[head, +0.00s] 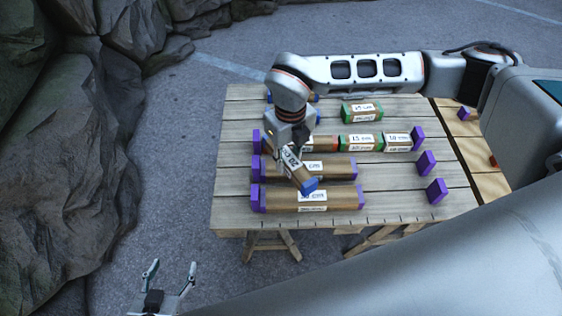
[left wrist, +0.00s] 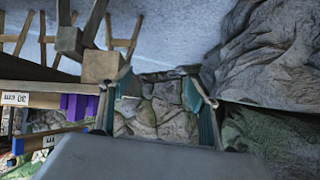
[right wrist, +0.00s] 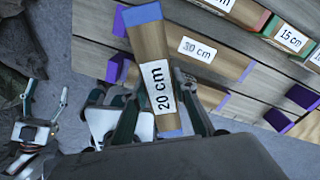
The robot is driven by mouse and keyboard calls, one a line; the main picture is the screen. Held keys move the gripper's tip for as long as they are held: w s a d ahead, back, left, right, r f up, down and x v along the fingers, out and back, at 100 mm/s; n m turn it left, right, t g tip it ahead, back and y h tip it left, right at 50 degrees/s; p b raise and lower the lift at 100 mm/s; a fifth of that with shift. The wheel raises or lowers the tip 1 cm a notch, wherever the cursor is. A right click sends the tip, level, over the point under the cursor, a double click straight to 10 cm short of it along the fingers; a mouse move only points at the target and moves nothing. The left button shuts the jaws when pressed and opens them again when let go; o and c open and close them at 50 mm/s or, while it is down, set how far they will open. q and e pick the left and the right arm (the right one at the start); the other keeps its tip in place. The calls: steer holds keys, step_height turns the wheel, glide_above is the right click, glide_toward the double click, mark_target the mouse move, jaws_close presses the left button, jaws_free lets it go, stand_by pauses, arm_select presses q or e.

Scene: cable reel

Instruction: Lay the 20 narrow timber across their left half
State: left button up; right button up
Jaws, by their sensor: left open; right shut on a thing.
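A narrow timber labelled 20 cm, with blue ends (head: 308,185), is held tilted in my right gripper (head: 297,146) above the left half of the long rows. In the right wrist view the timber (right wrist: 148,45) stands between the fingers, its label facing the camera. Below it lie long timbers with purple ends: one in the front row (head: 335,200) and one in the middle row (head: 335,168), partly hidden by the held timber. My left gripper (head: 170,274) is open and empty, off the table's front left.
The back row holds a 15 cm timber (head: 358,143) and a 10 cm timber (head: 397,142). A green-ended timber (head: 362,111) lies behind. Purple blocks (head: 427,163) stand at the right; table planks (head: 395,175) are bare before them. Rocks (head: 60,170) rise at left.

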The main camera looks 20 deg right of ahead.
steer(key=m, duration=0.2)
steer(key=a+f+m, duration=0.1)
steer(key=m, duration=0.1)
steer(key=f+m, duration=0.1)
steer(key=m, duration=0.1)
steer(key=shift+w+a, duration=0.4)
steer(key=shift+f+b, duration=0.65)
steer(key=shift+f, duration=0.05)
step_height(320, 180, down, 3)
steer(key=shift+f+b, duration=0.2)
steer(key=shift+b, duration=1)
steer(key=shift+f, duration=0.2)
steer(key=shift+f, duration=0.35)
steer(key=o, duration=1.3)
